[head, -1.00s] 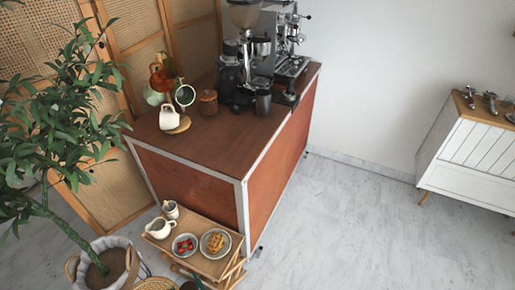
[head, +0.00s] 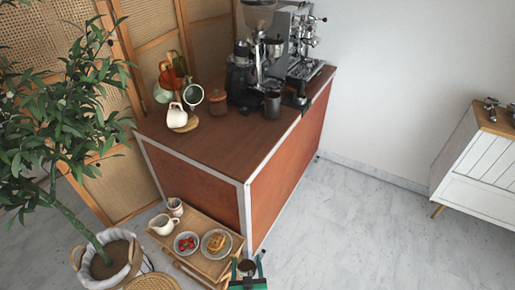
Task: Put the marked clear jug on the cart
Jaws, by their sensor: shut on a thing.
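My gripper (head: 248,268), with green and black parts, is at the bottom edge of the head view. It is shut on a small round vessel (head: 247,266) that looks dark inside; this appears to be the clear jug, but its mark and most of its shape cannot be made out. The low wooden serving cart (head: 212,271) is just left of my gripper. Its top holds a white creamer (head: 161,225), a small cup (head: 175,207), a bowl of red berries (head: 187,243) and a plate with a waffle (head: 216,243). The gripper is near its right front corner.
A big brown counter (head: 222,150) stands behind, with an espresso machine (head: 300,45), a grinder (head: 258,50) and a mug stand (head: 186,125). A potted tree (head: 104,262) and a woven basket (head: 152,284) are at the left. The floor (head: 340,235) at the right is clear.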

